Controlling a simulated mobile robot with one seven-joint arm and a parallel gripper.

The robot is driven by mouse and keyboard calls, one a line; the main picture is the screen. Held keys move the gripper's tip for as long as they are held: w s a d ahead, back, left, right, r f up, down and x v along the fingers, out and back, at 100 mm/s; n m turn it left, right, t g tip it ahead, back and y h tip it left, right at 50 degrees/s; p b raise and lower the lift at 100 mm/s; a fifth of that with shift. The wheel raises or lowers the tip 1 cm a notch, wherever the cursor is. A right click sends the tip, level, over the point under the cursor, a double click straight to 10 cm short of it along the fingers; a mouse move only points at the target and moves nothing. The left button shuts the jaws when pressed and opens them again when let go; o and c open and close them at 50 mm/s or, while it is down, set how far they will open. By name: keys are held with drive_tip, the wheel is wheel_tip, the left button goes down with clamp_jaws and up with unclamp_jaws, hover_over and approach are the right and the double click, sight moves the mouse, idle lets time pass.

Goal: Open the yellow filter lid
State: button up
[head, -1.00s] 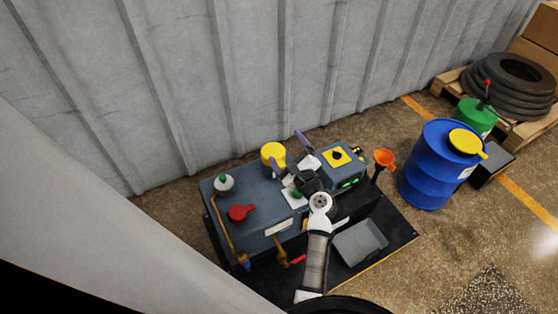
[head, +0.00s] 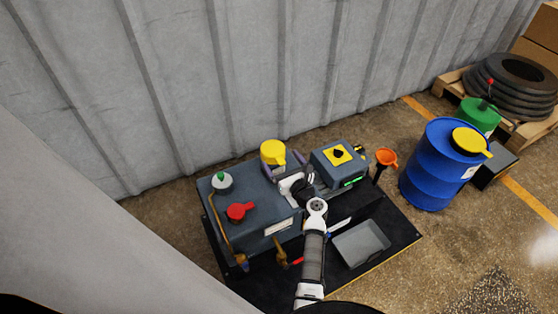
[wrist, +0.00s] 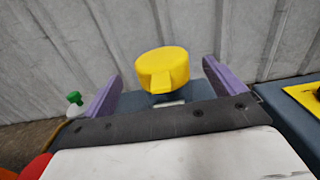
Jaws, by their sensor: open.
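The yellow filter lid (head: 273,152) is a round cap with a tab, at the back of the blue-grey machine near the wall. In the wrist view the lid (wrist: 162,68) lies ahead, between my two purple fingers, with its tab facing me. My gripper (head: 283,168) is open, and its fingers point at the lid. In the wrist view the left finger is well clear of the lid, and the right finger is closer to it. I see no contact, and nothing is held. The filter body below the lid is mostly hidden.
A red handle (head: 240,211) and a green-topped cap (head: 222,181) stand on the machine to the left. A box with a yellow switch panel (head: 339,154) stands right of my gripper. An orange funnel (head: 386,158) and a blue drum (head: 437,168) are farther right. The corrugated wall (head: 230,80) is close behind.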

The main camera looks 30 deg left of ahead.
sight(275, 151)
drive_tip(key=shift+b+x, duration=0.3)
drive_tip(key=shift+x, duration=1.1)
drive_tip(key=shift+c, duration=0.4)
drive_tip(key=c, duration=1.3)
drive_tip(key=shift+r+p, duration=0.2)
drive_tip(key=shift+p, duration=0.1)
